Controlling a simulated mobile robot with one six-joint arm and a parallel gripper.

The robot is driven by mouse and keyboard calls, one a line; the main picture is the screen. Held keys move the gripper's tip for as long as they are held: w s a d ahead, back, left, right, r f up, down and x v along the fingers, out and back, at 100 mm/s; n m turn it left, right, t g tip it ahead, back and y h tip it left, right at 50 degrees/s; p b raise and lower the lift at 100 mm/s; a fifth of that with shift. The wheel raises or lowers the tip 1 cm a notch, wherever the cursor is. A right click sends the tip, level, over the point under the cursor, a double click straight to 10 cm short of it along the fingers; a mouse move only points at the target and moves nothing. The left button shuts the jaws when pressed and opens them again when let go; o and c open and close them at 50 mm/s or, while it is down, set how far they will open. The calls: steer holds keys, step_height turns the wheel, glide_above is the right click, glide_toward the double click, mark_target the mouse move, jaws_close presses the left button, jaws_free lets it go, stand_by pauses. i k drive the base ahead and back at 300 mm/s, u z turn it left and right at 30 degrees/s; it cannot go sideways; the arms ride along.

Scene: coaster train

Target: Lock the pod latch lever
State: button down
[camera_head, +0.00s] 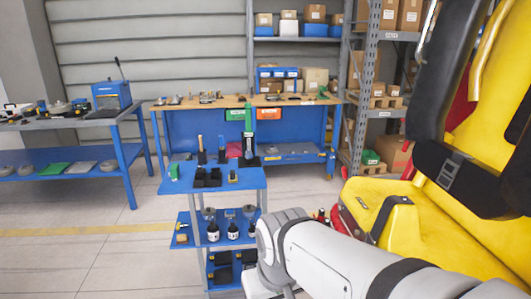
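The yellow pod seat (412,232) fills the right side of the picture. Black padded restraints (430,92) hang in front of its backrest, and a strap with a grey buckle (449,173) crosses below them. A red part (342,218) shows at the seat's left edge, partly behind my arm; I cannot tell whether it belongs to the latch lever. No lever can be made out clearly. My white arm reaches in from the lower right across the seat's lower front. My gripper cannot be seen, so its opening and contents are hidden.
A blue tool cart (211,178) with bottles and tools stands just left of my arm. Behind it are a workbench (200,104) and a shelving rack (391,36) with boxes. Another blue table (75,124) is at the left. The floor at the lower left is clear.

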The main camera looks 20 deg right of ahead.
mark_target(343, 168)
steer(key=z, duration=0.2)
steer(key=i, duration=1.35)
steer(key=z, duration=0.8)
steer(key=k, duration=0.85)
steer(key=z, duration=0.15)
steer(key=i, duration=0.85)
steer(key=u, duration=0.05)
